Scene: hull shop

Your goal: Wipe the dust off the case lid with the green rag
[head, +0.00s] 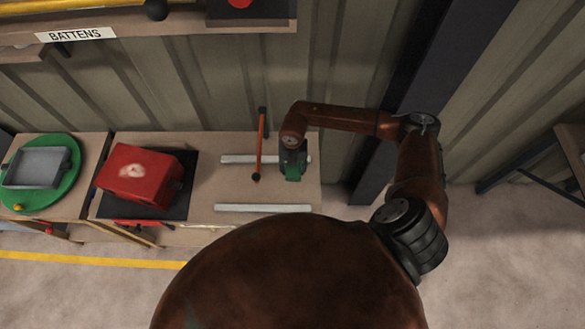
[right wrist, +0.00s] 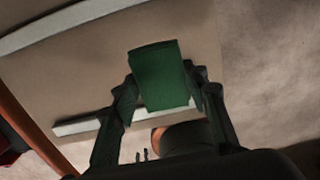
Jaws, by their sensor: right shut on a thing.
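A red case (head: 138,176) sits on a black mat on the bench. A pale dusty patch (head: 132,170) shows on its lid. My right gripper (head: 292,172) is above the right end of the bench, well to the right of the case. It is shut on the green rag (head: 292,174). In the right wrist view the rag (right wrist: 160,75) is a folded green block between the two fingers (right wrist: 163,92), with the bench top behind it. My left gripper is in neither view.
Two pale battens (head: 262,208) lie on the bench, and a red-orange bar with black ends (head: 261,145) stands between the case and my gripper. A green round tray (head: 62,190) holding a grey pan (head: 37,168) is at the far left. A shelf labelled BATTENS (head: 75,35) hangs above.

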